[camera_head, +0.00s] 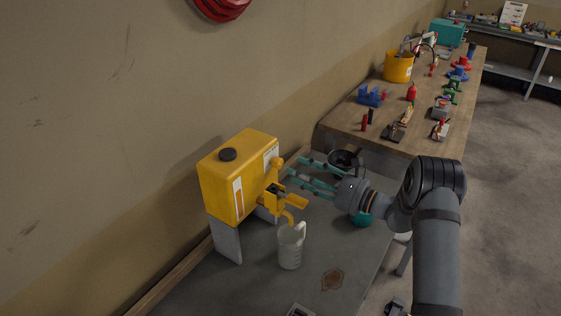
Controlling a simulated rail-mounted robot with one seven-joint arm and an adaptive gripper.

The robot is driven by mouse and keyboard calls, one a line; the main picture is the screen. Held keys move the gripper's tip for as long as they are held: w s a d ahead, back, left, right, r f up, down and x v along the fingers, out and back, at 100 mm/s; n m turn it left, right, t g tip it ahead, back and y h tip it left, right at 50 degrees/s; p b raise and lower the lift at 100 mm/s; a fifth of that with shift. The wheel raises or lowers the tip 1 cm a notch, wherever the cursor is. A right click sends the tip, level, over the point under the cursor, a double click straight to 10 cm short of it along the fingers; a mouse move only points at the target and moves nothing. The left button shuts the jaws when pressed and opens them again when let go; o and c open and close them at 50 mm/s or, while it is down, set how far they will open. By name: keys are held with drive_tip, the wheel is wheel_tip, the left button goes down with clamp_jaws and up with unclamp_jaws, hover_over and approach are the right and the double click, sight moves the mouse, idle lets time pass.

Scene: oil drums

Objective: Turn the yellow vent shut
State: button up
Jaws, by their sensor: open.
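The vent's exact turn is too small to tell. My gripper (296,167) reaches in from the right, its teal fingers spread and empty. The fingertips are close to the upper yellow piece; I cannot tell whether they touch it.
A clear measuring jug (290,250) stands on the grey table (345,240) below the spout. A dark bowl or funnel (345,160) lies behind my gripper. The wooden bench (345,118) beyond holds several tools and a yellow bucket (398,68). A brown stain (332,279) marks the table.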

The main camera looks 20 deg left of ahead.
sight(281, 165)
drive_tip(key=p+x, duration=0.1)
drive_tip(key=x, duration=0.3)
drive_tip(key=shift+s+a+r+p, duration=0.15)
drive_tip(key=shift+a+p, duration=0.15)
drive_tip(key=shift+p, duration=0.05)
drive_tip(key=shift+w+a, duration=0.25)
drive_tip(key=shift+a, duration=0.35)
drive_tip(key=c, duration=0.3)
drive_tip(key=shift+d, duration=0.1)
drive_tip(key=c, duration=0.8)
clamp_jaws()
